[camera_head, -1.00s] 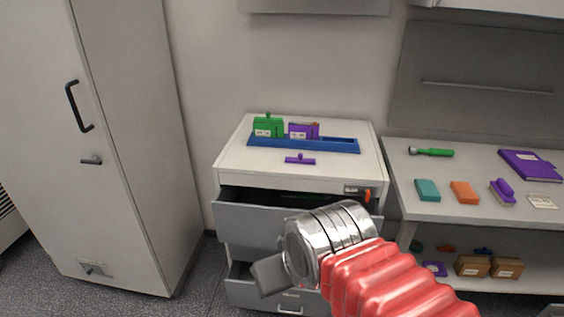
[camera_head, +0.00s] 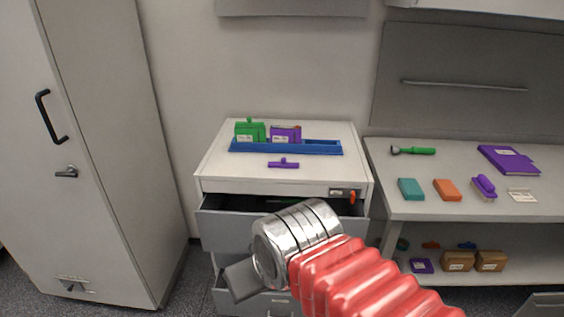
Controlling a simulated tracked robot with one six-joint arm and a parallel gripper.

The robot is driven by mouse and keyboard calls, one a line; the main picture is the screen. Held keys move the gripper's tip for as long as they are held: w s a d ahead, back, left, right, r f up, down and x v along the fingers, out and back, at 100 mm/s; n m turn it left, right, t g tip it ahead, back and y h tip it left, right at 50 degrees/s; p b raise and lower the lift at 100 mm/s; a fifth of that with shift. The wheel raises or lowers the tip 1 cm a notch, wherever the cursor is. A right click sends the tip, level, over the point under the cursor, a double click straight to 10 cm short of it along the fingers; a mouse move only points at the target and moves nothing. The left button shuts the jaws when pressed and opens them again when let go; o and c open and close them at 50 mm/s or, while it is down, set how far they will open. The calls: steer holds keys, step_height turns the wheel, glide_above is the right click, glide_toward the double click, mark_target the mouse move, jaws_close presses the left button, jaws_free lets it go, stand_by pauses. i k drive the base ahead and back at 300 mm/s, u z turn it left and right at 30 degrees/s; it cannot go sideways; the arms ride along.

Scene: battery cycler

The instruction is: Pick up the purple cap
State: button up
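The purple cap (camera_head: 283,164), a small flat bar with a knob on top, lies on the white top of the drawer cabinet (camera_head: 222,165). It lies just in front of the blue tray (camera_head: 320,149). In the tray stand a green block with a knob (camera_head: 250,132) and a purple block (camera_head: 285,135) without such a green knob. My arm reaches in from the lower right, in front of the drawers. Its grey end (camera_head: 242,279) points down and left, below and apart from the cap. I cannot make out the fingers or any opening between them.
The cabinet's upper drawer (camera_head: 228,231) is pulled open. To the right a bench (camera_head: 430,211) holds a green flashlight (camera_head: 413,150), teal block (camera_head: 410,189), orange block (camera_head: 447,190), purple brush (camera_head: 484,186) and purple binder (camera_head: 508,159). A tall locker (camera_head: 105,130) stands left. Bare cabinet top surrounds the cap.

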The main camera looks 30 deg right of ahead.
mark_target(283, 164)
steer(key=i, duration=0.9)
